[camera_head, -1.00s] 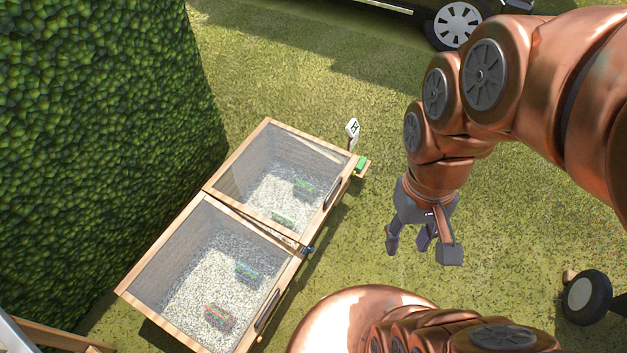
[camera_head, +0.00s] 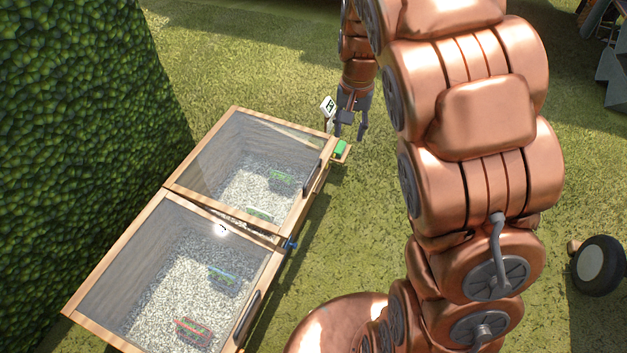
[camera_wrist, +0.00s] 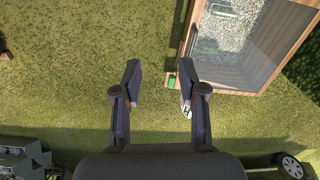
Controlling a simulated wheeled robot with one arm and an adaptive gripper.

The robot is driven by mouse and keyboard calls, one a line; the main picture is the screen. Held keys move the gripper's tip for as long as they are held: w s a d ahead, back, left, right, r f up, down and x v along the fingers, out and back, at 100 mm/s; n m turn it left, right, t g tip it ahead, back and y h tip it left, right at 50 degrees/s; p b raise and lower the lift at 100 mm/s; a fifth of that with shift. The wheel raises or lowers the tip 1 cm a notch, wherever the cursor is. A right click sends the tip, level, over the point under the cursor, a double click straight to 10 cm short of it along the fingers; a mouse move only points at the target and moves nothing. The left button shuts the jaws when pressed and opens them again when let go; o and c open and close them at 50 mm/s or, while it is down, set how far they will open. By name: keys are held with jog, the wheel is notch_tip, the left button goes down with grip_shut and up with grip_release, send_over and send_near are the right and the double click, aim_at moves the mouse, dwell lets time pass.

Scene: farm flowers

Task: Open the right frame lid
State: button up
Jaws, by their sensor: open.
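Two wooden cold frames with glass lids stand joined end to end. The upper-right one has its glass lid (camera_head: 245,150) lying shut, with a dark handle (camera_head: 312,174) on its front edge. Its lid also shows at the upper right in the wrist view (camera_wrist: 265,45). My gripper (camera_head: 349,137) is open and empty, fingers down, by that frame's far right corner, beside a white sign (camera_head: 328,105) marked H and a green block (camera_head: 340,149). In the wrist view, the gap between my fingers (camera_wrist: 160,72) shows grass; the frame's corner lies beyond the right finger.
The lower-left frame has a shut glass lid (camera_head: 150,255). A small blue piece (camera_head: 291,244) sits at the joint between frames. A tall hedge (camera_head: 70,130) stands on the left. Grass (camera_head: 350,230) in front of the frames is clear. A wheel (camera_head: 598,265) is at right.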

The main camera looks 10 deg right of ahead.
jog(key=w+f+b, duration=0.6)
jog(key=w+f, duration=0.4)
jog(key=f, duration=0.4)
jog(key=m+t+y+b, duration=0.1)
jog(key=m+y+b, duration=0.1)
jog(key=b, duration=0.6)
send_near(313, 173)
jog(key=shift+b+x, duration=1.15)
jog(key=shift+x, duration=3.1)
jog(key=shift+w+a, duration=0.1)
grip_shut()
